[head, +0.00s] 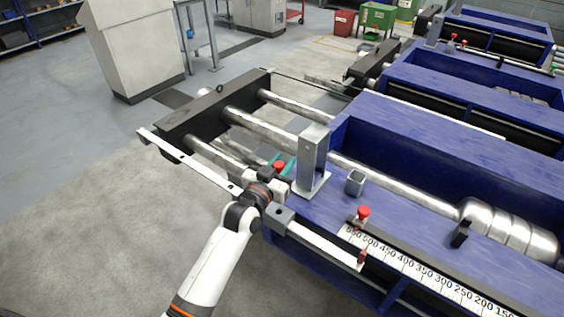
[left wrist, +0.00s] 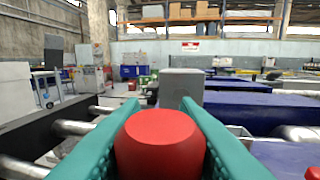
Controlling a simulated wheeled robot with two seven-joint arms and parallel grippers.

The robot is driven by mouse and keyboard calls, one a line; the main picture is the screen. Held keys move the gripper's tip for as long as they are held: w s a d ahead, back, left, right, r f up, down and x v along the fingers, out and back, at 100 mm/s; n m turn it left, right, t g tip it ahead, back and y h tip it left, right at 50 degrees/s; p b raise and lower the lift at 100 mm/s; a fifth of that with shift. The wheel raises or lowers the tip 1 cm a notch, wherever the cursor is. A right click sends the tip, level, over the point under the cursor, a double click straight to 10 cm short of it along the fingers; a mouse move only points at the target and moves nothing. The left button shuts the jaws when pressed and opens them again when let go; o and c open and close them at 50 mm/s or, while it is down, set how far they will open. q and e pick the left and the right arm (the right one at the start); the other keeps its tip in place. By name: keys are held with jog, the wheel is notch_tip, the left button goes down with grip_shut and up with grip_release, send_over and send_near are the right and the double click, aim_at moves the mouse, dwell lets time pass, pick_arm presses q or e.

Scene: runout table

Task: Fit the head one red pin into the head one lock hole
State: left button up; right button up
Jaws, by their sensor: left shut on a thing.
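A red pin head (head: 279,166) sits between the teal fingers of my left gripper (head: 281,163), beside the grey upright post on the blue frame. In the left wrist view the red pin (left wrist: 160,145) fills the gap between both fingers, which are shut on it. Its lower end is hidden. A grey lock block (head: 279,219) with a dark hole on top sits on the flat rail, below and apart from the held pin. I cannot tell for sure that this is the head one hole. My right gripper is not in view.
The grey post (head: 313,160) stands close right of my gripper. A square grey socket (head: 355,182), another red-topped pin (head: 363,213) and a white ruler (head: 430,276) lie along the blue table (head: 400,201). Steel bars (head: 262,127) run behind. Open floor lies left.

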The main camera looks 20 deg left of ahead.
pick_arm(q)
notch_tip(320, 180, down, 6)
jog(key=b, duration=0.3)
jog(key=shift+r+b, duration=0.1)
jog(key=shift+b, duration=0.2)
jog(key=shift+r, duration=0.1)
dwell(0.4)
jog(key=shift+p, duration=0.65)
dwell(0.9)
jog(key=shift+f+b, duration=2)
jog(key=shift+f, duration=0.9)
jog(key=o, duration=1.1)
jog(key=shift+s, duration=0.15)
